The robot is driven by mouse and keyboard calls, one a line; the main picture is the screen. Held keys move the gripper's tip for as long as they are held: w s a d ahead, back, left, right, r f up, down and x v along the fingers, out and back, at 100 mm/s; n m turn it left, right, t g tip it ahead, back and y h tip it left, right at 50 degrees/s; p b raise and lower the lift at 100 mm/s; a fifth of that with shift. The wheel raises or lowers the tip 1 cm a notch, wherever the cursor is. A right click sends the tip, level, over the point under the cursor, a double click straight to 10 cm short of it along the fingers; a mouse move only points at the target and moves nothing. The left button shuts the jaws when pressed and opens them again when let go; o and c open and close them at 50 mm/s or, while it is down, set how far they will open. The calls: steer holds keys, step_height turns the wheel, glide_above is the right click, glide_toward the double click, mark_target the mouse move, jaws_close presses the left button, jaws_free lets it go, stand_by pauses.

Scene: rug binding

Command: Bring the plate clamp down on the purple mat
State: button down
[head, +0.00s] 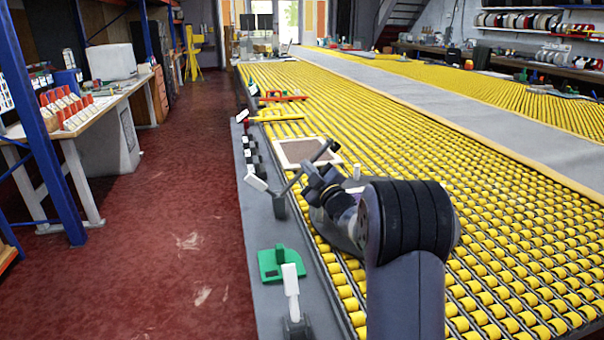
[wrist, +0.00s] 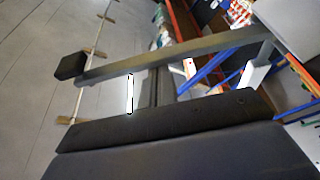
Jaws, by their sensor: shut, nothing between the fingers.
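A clamp with a grey post (head: 280,205) stands on the table's grey edge strip. Its white handle (head: 256,182) sticks out left, and its bar slants up to the right to a black pad (head: 325,149), held raised. The bar (wrist: 170,60) also crosses the wrist view. My arm hides part of the rollers.
The yellow roller table (head: 500,210) fills the right. A green clamp (head: 278,262) and a white-handled toggle (head: 291,282) stand nearer on the edge strip. Red (head: 283,97) and yellow (head: 278,117) tools lie farther back. The red floor at left is clear.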

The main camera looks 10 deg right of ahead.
steer(key=shift+d+f+b, duration=0.35)
steer(key=shift+d+f, duration=0.05)
steer(key=shift+d, duration=0.05)
steer(key=shift+r, duration=0.1)
steer(key=s, duration=0.9)
steer(key=shift+s+a+r, duration=0.2)
steer(key=shift+s, duration=0.05)
steer(key=shift+w, duration=0.15)
stand_by(0.5)
